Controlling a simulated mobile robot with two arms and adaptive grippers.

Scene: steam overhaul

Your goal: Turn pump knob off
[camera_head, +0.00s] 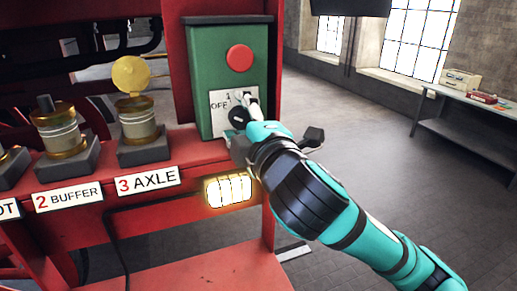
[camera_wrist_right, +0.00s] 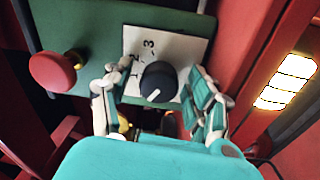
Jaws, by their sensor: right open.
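The pump knob (camera_wrist_right: 158,82) is a round black dial with a white pointer line on a white label plate (camera_wrist_right: 177,49) with numbers. In the wrist view its line points to the lower left; the setting it marks is unclear. In the head view the knob (camera_head: 237,116) is partly hidden beside the "OFF" label on the green control box (camera_head: 203,60). My right gripper (camera_wrist_right: 154,88) is open, with one finger on each side of the knob. Gaps show between the fingers and the knob in the wrist view. My left gripper is not in view.
A red round button (camera_head: 239,58) sits above the knob on the box. A red rack (camera_head: 180,150) holds several brass oilers, including "2 BUFFER" and "3 AXLE" (camera_head: 147,181). A lit lamp (camera_head: 229,190) is below. Open floor and a grey bench (camera_head: 470,125) lie right.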

